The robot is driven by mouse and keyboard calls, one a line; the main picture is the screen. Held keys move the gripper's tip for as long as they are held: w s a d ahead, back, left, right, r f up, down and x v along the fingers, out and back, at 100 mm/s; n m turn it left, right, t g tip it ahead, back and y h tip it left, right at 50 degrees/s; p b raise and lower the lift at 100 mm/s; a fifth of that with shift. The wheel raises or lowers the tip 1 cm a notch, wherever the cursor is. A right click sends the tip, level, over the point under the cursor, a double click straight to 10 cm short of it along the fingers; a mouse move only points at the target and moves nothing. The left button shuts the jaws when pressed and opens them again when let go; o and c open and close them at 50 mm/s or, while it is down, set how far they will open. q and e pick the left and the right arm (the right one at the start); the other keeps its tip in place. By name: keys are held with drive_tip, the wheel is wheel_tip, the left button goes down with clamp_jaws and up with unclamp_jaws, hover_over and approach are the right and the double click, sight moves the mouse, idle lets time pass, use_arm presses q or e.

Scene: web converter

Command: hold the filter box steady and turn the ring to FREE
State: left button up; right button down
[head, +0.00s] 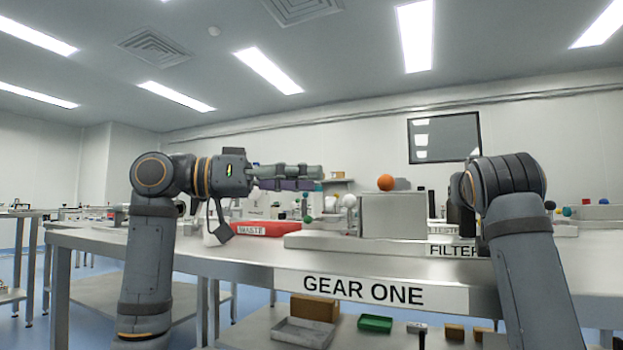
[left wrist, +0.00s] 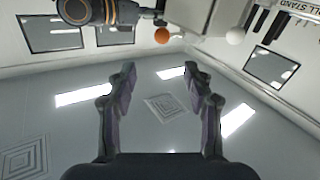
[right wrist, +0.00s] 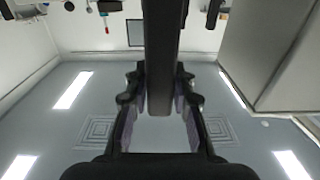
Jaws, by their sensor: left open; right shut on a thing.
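A plain grey box (head: 393,215), which looks like the filter box, stands on the bench behind a label reading FILTER. It shows at the right of the right wrist view (right wrist: 270,50) and at the top of the left wrist view (left wrist: 186,14). I cannot make out the ring or its FREE mark. My left gripper (head: 296,178) is open and empty, left of the box and above the bench; its spread fingers show in the left wrist view (left wrist: 160,76). My right gripper (right wrist: 160,92) is shut on a dark bar (right wrist: 161,45) beside the box. In the head view my right arm hides that grip.
A red tray (head: 268,228) labelled WASTE lies on the bench further left. The bench front carries a GEAR ONE sign (head: 363,290). Bins stand on the shelf below.

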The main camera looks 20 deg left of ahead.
use_arm(q)
drive_tip(key=shift+c, duration=0.2)
